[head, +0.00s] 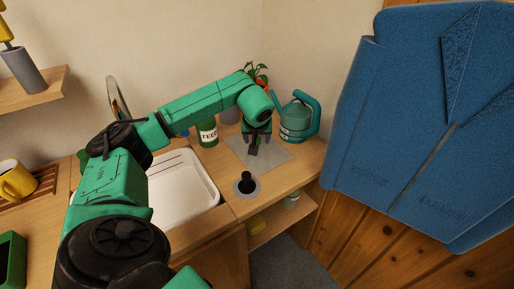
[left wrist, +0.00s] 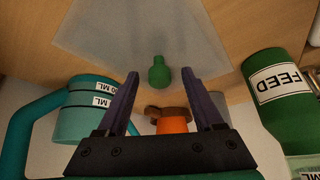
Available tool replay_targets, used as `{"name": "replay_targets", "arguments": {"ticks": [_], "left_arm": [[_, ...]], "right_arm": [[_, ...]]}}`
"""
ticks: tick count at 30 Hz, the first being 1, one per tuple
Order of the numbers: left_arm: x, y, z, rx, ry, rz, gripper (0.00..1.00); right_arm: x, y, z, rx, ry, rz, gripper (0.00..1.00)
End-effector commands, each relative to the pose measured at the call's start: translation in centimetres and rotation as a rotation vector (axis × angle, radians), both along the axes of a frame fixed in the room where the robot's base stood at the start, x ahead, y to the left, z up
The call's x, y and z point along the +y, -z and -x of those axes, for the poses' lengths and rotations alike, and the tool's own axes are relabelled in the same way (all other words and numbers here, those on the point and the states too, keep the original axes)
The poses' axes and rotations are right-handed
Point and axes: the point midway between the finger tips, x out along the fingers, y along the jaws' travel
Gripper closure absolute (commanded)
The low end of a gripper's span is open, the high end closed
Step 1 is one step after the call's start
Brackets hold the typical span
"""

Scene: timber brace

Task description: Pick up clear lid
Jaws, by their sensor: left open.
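The clear lid looks like a flat, see-through greyish square (head: 278,155) on the wooden counter, below my left gripper. In the left wrist view the clear lid (left wrist: 95,30) fills the upper part, with a green knob (left wrist: 157,73) standing on it. My left gripper (head: 254,151) is open and empty over the lid. In the head view the gripper hides the knob. My right gripper is not in view.
A teal watering can (head: 296,122) stands right of the lid, and a green FEED bottle (head: 208,133) left of it. Plant pots are behind. A round grey disc with a black knob (head: 246,182) lies nearer me. A white sink tray (head: 180,190) is at left; a blue jacket (head: 400,110) hangs right.

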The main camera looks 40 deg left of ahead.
Motion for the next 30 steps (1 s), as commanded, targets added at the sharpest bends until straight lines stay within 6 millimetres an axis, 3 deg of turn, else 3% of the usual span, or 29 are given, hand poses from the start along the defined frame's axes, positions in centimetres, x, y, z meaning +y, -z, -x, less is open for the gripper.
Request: {"name": "replay_targets", "arguments": {"ticks": [3, 8, 13, 14, 24, 30], "left_arm": [[0.3, 1.0, -0.4, 0.000, 0.000, 0.001, 0.32], [0.3, 1.0, -0.4, -0.001, 0.001, 0.000, 0.32], [0.3, 1.0, -0.4, -0.001, 0.000, 0.001, 0.93], [0.3, 0.9, -0.4, -0.001, 0.000, 0.001, 1.00], [0.3, 0.6, -0.4, -0.002, 0.000, 0.000, 1.00], [0.4, -2.0, -0.5, -0.007, -0.001, 0.001, 1.00]], "right_arm": [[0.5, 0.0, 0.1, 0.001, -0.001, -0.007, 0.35], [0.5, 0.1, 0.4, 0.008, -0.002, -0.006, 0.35], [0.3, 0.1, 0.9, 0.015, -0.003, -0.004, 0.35], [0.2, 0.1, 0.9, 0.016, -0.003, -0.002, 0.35], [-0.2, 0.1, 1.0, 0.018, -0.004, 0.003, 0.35], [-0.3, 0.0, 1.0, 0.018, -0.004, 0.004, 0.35]]}}
